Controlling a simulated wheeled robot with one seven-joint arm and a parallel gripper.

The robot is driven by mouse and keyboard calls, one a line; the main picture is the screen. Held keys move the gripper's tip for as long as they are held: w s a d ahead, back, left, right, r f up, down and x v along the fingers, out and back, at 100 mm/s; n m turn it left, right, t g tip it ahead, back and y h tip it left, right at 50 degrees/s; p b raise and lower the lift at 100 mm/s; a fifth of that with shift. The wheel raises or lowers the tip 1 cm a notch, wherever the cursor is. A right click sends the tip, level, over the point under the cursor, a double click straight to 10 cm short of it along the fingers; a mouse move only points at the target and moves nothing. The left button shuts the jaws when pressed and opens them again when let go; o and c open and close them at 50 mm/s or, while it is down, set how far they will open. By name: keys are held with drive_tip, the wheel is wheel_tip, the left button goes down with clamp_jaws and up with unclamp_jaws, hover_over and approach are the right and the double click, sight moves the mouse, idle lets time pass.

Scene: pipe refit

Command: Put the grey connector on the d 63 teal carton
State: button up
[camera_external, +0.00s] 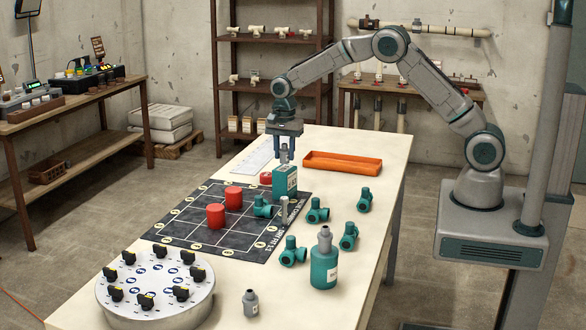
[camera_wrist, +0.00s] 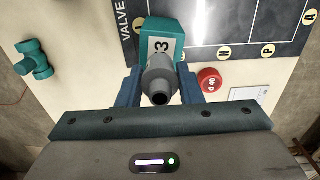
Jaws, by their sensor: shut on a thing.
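My gripper (camera_external: 285,131) points straight down over the table and is shut on the grey connector (camera_external: 284,155). The teal carton (camera_external: 285,181) stands directly below the connector, near the mat's right edge. In the wrist view the connector (camera_wrist: 160,80) sits between my fingers (camera_wrist: 160,88), with its open end toward the camera. The teal carton (camera_wrist: 163,26) shows behind it, with a 3 on its white label; the rest of the label is covered. The connector's lower end is at or just over the carton's top; I cannot tell whether they touch.
The dark grid mat (camera_external: 180,233) bears red cylinders (camera_external: 215,217) and a teal fitting (camera_external: 262,207). A grey upright piece (camera_external: 284,210) stands close by the carton. Several teal fittings (camera_external: 317,211), a teal bottle (camera_external: 324,265) and an orange tray (camera_external: 342,163) are nearby. A round valve stand (camera_external: 155,309) is in front.

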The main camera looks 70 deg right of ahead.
drive_tip(key=shift+f, duration=0.8)
drive_tip(key=shift+f, duration=0.2)
drive_tip(key=o, duration=1)
drive_tip(key=shift+c, duration=0.2)
drive_tip(key=shift+r, duration=0.1)
